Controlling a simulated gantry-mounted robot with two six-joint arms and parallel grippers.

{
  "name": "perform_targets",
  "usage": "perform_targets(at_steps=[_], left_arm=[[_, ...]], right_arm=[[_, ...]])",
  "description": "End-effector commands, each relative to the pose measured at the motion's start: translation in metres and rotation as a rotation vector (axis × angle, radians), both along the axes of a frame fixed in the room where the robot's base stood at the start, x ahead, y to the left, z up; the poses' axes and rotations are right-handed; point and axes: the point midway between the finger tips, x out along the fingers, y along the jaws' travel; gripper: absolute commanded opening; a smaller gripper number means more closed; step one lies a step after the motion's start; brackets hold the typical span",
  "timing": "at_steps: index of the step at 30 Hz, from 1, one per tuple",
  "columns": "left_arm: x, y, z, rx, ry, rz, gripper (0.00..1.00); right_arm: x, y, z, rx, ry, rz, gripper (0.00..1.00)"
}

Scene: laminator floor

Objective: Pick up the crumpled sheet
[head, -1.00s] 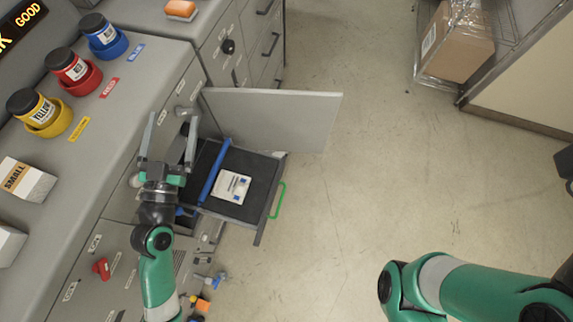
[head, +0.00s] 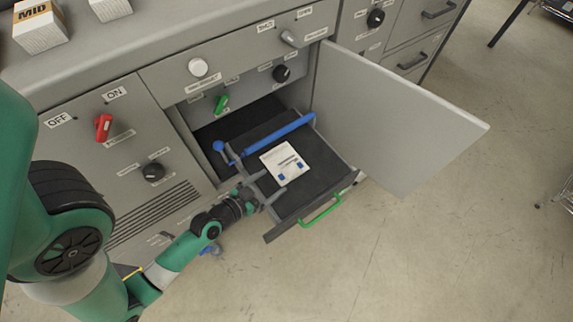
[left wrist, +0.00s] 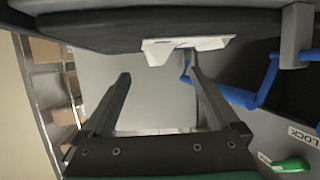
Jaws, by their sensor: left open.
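The crumpled sheet (head: 285,163) is a white, printed piece with small blue marks. It lies on the dark pull-out tray (head: 320,180) of the grey machine, next to a blue bar (head: 272,138). My left gripper (head: 259,173) is open at the tray's left side, its fingers spread close to the sheet. In the left wrist view the sheet (left wrist: 187,46) shows edge-on at the dark tray surface (left wrist: 110,30), just beyond the open, empty fingers (left wrist: 158,75). I cannot tell whether a finger touches it. My right gripper is out of view.
An open grey door (head: 395,120) stands at the tray's right. A green handle (head: 321,211) is on the tray's front. A red switch (head: 103,127) and a green lever (head: 221,104) sit on the machine face. The floor (head: 420,250) at right is clear.

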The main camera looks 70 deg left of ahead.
Motion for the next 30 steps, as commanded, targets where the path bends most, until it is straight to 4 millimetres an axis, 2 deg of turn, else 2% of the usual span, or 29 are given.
perform_targets(at_steps=[1,4,13,16,21,29,30], left_arm=[[0.011,0.005,-0.001,0.002,-0.002,-0.003,0.95],[0.026,0.012,-0.009,0.002,-0.003,-0.002,0.95],[0.041,0.019,-0.015,0.001,-0.001,-0.001,0.95],[0.055,0.023,-0.019,0.003,-0.003,-0.004,0.95],[0.078,0.034,-0.031,0.0,-0.003,-0.001,0.95],[0.083,0.036,-0.029,0.0,-0.001,-0.001,0.95],[0.083,0.036,-0.029,0.0,-0.001,-0.001,0.92]], right_arm=[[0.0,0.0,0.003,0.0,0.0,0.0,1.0],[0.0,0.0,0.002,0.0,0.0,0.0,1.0],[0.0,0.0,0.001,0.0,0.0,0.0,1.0],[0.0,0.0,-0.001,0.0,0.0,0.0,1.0],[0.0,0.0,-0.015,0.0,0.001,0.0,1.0],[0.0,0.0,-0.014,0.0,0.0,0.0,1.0],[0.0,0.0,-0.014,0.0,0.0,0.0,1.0]])
